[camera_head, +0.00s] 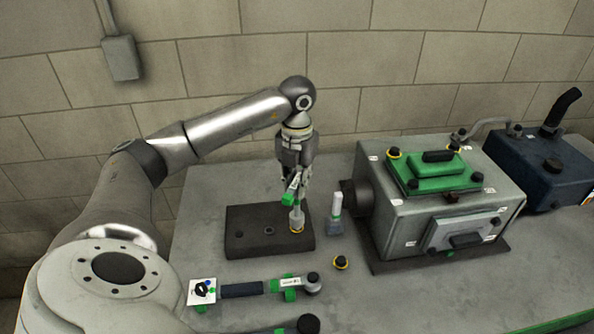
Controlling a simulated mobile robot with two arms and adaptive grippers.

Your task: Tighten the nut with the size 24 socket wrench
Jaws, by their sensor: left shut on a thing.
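My left gripper (297,194) is above the right part of a dark block (255,243) on the bench, pointing down. It is shut on a small tool with a green and white labelled part (289,197). A pale cylindrical piece (297,216) reaches down from there to a yellow-ringed spot (297,230) on the block. I cannot tell whether the nut is under it, and no size can be read. A ratchet-type wrench (243,290) with a dark handle lies on green holders in front of the block. My right gripper is not in view.
A grey machine housing (450,205) with a green top plate (437,172) stands to the right of the block. A grey-based, pale-topped piece (336,215) stands between them. A yellow-ringed black part (341,263) lies in front. The bench (430,300) is clear at front right.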

